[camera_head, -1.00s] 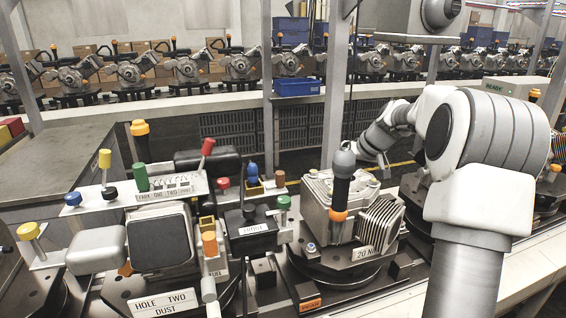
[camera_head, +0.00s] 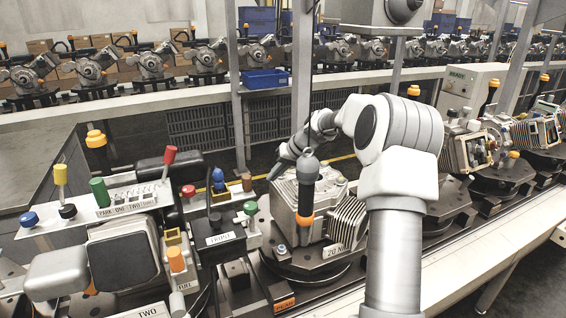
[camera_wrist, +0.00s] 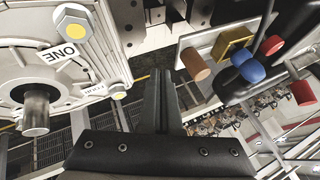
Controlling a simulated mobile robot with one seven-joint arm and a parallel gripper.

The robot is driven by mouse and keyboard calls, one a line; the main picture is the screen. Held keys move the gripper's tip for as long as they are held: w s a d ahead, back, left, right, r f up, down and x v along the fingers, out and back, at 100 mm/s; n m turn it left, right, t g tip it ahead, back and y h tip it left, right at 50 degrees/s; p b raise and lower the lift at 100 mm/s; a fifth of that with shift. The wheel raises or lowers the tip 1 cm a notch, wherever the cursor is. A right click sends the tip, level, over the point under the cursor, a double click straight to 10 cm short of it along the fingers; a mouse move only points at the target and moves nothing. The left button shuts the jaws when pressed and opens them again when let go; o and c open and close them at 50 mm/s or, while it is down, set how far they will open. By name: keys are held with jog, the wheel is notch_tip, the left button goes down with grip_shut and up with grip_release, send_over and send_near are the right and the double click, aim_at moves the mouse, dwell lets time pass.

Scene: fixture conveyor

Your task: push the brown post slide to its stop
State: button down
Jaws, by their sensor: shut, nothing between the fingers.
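The brown post (camera_head: 247,181) stands upright on a small plate at the back of the middle fixture, right of a blue knob (camera_head: 218,180). In the wrist view the brown post (camera_wrist: 195,65) is just right of my fingertips, with a yellow block and blue knobs beyond it. My gripper (camera_head: 273,174) is shut and empty, reaching down behind the grey motor housing, a little right of the post. In the wrist view my shut gripper (camera_wrist: 160,75) points up the picture, and a gap shows between it and the post. The slide's stop cannot be made out.
The grey housing (camera_head: 335,190) stands close to my gripper, with an orange-ringed black handle (camera_head: 307,192) in front. A green knob (camera_head: 250,208) and a red knob (camera_head: 188,191) are near the post. A red-tipped lever (camera_head: 169,156) rises at left.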

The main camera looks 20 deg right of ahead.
aim_at(250, 182)
jog(key=a, duration=0.1)
jog(key=w+a, duration=0.1)
jog(key=a+p, duration=0.1)
jog(key=a, duration=0.1)
jog(key=shift+w+f, duration=0.25)
jog(key=shift+w, duration=0.05)
jog(key=shift+a+b, duration=0.65)
jog(key=shift+a, duration=0.4)
